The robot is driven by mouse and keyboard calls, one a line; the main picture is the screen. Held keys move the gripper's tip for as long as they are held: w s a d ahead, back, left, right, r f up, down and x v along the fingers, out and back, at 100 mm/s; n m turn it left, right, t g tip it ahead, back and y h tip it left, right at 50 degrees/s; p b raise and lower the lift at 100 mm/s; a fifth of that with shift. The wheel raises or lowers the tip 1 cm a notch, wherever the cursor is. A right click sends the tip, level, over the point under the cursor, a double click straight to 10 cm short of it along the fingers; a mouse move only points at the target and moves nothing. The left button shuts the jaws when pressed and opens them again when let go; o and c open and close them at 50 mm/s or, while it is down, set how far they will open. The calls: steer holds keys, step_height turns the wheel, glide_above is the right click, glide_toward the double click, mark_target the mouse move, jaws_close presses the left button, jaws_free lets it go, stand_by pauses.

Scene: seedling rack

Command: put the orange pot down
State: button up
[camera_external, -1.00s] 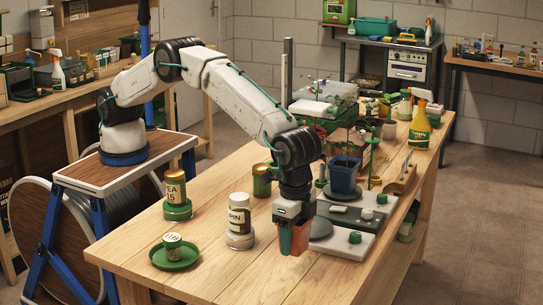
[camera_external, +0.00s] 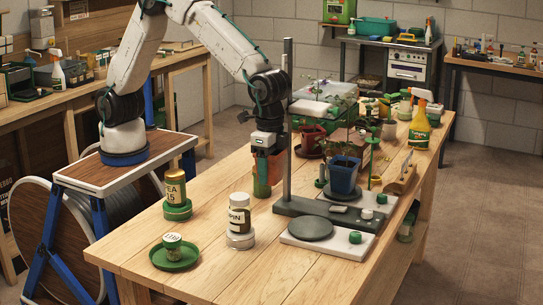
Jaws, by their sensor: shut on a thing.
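My gripper (camera_external: 266,152) is above the back left part of the wooden table (camera_external: 208,262), left of a tall grey post. It is shut on the orange pot (camera_external: 274,168), which hangs below the gripper body, partly covered by the green fingers. The pot looks upright. I cannot tell whether its bottom touches the table or is a little above it. The green jar that stood near this spot is not clearly seen behind the pot and gripper.
The post (camera_external: 288,120) rises from a dark base (camera_external: 322,210) close to the pot's right. A blue pot (camera_external: 344,178) and a reddish pot (camera_external: 312,140) with plants stand further right. A white-labelled jar (camera_external: 239,215) stands in front.

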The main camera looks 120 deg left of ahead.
steer(key=s+a+f, duration=0.1)
steer(key=s+f, duration=0.3)
glide_above(310, 226)
steer(key=shift+w+f, duration=0.1)
steer(key=shift+f, duration=2.2)
steer(key=shift+f, duration=0.2)
steer(key=o, duration=1.1)
steer(key=shift+c, duration=0.2)
steer(key=shift+r, duration=0.1)
step_height(310, 226, up, 12)
